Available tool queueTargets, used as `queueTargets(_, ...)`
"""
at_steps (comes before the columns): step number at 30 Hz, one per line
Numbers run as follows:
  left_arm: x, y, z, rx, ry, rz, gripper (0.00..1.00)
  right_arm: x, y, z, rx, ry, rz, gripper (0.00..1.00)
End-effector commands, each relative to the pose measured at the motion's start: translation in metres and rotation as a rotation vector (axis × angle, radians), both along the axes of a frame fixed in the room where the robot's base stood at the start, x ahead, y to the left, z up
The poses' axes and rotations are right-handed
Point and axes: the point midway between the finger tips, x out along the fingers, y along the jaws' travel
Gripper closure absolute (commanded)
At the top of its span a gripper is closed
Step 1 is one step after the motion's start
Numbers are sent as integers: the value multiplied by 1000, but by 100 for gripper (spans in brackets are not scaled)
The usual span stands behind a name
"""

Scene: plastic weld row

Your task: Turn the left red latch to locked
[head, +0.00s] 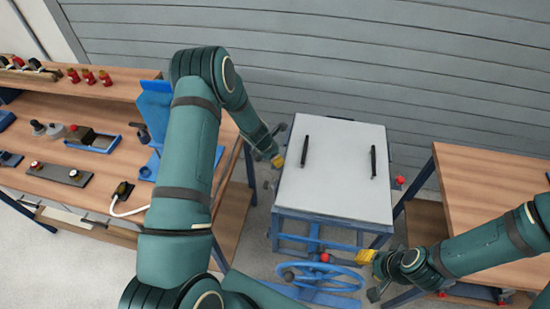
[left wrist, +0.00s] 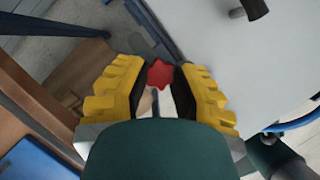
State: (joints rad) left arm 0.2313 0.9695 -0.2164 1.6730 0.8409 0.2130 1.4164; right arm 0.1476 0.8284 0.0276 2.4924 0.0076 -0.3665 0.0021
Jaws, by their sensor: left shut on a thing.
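The left red latch shows as a red star-shaped knob (left wrist: 159,73) in the left wrist view, at the left side of the grey-topped fixture (head: 335,205). My left gripper (left wrist: 158,82) has its yellow fingers on both sides of the knob and is shut on it. In the head view my left gripper (head: 278,160) is at the fixture's upper left edge, and the knob is hidden there. The right red latch (head: 400,180) stands out from the fixture's right side. My right gripper (head: 370,267) is below the fixture's lower right corner; its finger opening is unclear.
Two black handles stand on the fixture's lid. A blue handwheel (head: 322,279) with a red knob (head: 325,257) is below it. A wooden bench (head: 60,185) with tools is on the left, another wooden table (head: 490,190) on the right. A slatted wall stands behind.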

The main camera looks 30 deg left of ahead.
Motion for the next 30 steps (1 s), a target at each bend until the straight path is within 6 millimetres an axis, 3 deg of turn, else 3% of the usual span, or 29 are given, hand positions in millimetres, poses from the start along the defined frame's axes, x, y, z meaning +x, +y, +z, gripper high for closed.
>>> queueTargets(11,-1,2,-3,0,5,-189,100,0,0,-4,-1,0,0,62)
queueTargets(30,1,4,-5,2,6,-793,100,1,1,-36,-6,1,-1,62)
